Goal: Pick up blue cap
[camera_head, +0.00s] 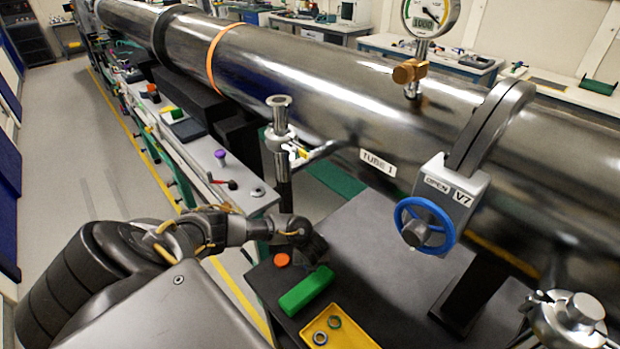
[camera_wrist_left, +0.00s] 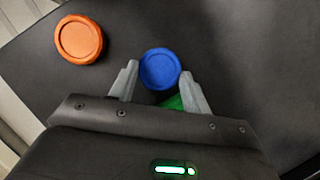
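The blue cap (camera_wrist_left: 160,69) is a round disc lying on the dark table top, seen in the left wrist view. My left gripper (camera_wrist_left: 160,77) is open, with one grey finger on each side of the cap's near part and a narrow gap on both sides. In the head view my left gripper (camera_head: 314,250) is low over the dark table, and the blue cap is hidden there behind it. My right gripper is not in view.
An orange cap (camera_head: 281,260) lies left of the gripper. A green block (camera_head: 306,291) lies just in front, and a yellow tray (camera_head: 352,336) with rings is nearer. A blue valve wheel (camera_head: 447,232) and the large steel tube (camera_head: 330,100) stand behind and right.

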